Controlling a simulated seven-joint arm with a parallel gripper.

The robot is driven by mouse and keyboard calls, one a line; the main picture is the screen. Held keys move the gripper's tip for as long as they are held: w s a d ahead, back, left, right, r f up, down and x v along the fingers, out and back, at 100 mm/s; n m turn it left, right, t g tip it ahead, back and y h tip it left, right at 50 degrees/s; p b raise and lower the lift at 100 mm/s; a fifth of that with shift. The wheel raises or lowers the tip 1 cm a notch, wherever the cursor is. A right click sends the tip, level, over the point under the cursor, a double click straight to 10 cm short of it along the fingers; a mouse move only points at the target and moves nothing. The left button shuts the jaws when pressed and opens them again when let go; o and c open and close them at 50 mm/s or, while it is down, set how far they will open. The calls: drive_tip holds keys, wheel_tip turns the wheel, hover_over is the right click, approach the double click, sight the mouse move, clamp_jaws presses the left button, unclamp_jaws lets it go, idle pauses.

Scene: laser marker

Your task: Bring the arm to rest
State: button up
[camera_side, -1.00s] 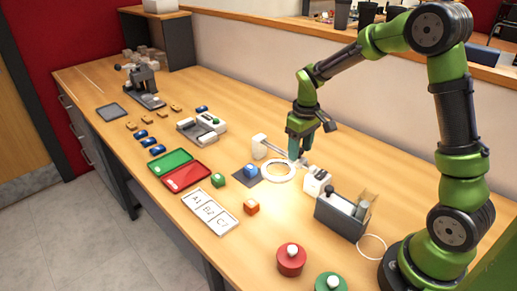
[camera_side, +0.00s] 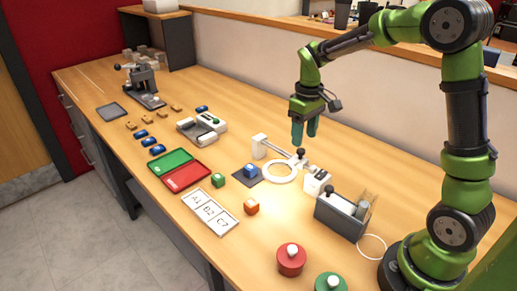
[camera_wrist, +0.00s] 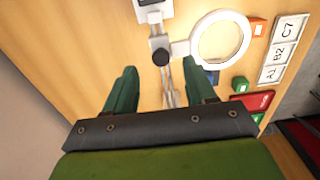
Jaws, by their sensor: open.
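My gripper (camera_side: 304,133) hangs in the air above the back of the bench, its two teal fingers pointing down and spread apart with nothing between them. In the wrist view my gripper (camera_wrist: 157,92) also shows open fingers over bare wood and part of a metal arm. Below it in the side view is a ring-shaped magnifier lamp (camera_side: 279,172) on a jointed arm, with a dark knob (camera_side: 301,153) near the ring. The fingers appear clear of the lamp. The knob (camera_wrist: 160,57) also shows in the wrist view.
Green (camera_side: 170,161) and red (camera_side: 187,177) trays, a labelled card (camera_side: 209,212) and small cubes lie leftward. The bench's back wall (camera_side: 385,125) is close behind my gripper.

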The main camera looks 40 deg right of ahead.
drive_tip(key=shift+r, duration=0.25)
drive_tip(key=shift+s+a+f+m+t, duration=0.1)
drive_tip(key=shift+s+a+m+t, duration=0.2)
drive_tip(key=shift+s+a+m, duration=0.45)
drive_tip(key=s+a+r+m+t+y, duration=0.2)
drive_tip(key=s+a+r+t, duration=0.4)
drive_tip(key=s, duration=0.8)
drive_tip(key=a+r, duration=0.3)
drive_tip(key=shift+s+a+r+t, duration=0.25)
drive_tip(key=shift+a+r+t, duration=0.05)
drive_tip(key=shift+a+r, duration=0.1)
